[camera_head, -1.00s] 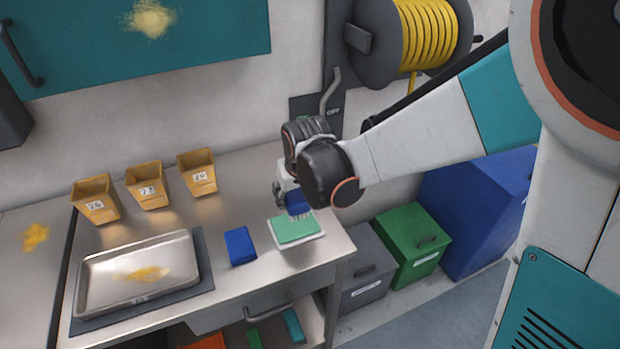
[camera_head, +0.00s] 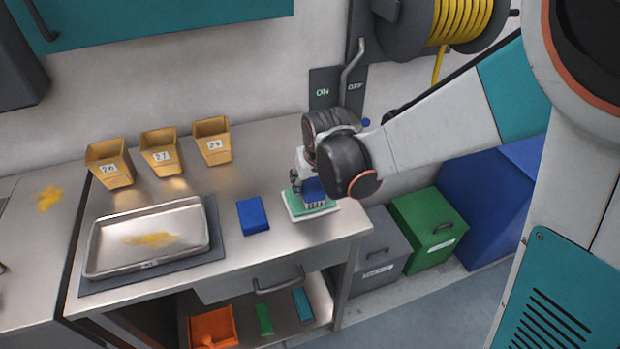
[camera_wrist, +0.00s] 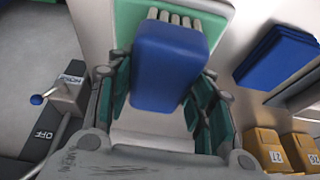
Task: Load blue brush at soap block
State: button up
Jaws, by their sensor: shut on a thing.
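My gripper (camera_wrist: 166,85) is shut on the blue brush (camera_wrist: 167,62), seen as a blue block with pale bristles at its far end in the wrist view. In the head view the brush (camera_head: 313,190) is partly hidden by my wrist. The soap block (camera_head: 296,205) is a green slab on a white dish at the right end of the steel bench. It also shows in the wrist view (camera_wrist: 217,26). The bristles are over the soap block and appear to touch it; the exact contact cannot be told.
A folded blue cloth (camera_head: 253,215) lies left of the soap. A steel tray (camera_head: 105,270) with yellow powder sits on a dark mat. Three numbered tan bins (camera_head: 162,158) stand at the back. A wall switch (camera_head: 323,93) and a hose reel (camera_head: 410,25) are behind my arm.

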jog(key=shift+f+b, duration=0.5)
jog(key=shift+f, duration=0.05)
dwell(2.0)
jog(key=shift+r, duration=0.1)
jog(key=shift+r+p, duration=2.55)
jog(key=shift+r, duration=0.9)
jog(key=shift+f, duration=0.1)
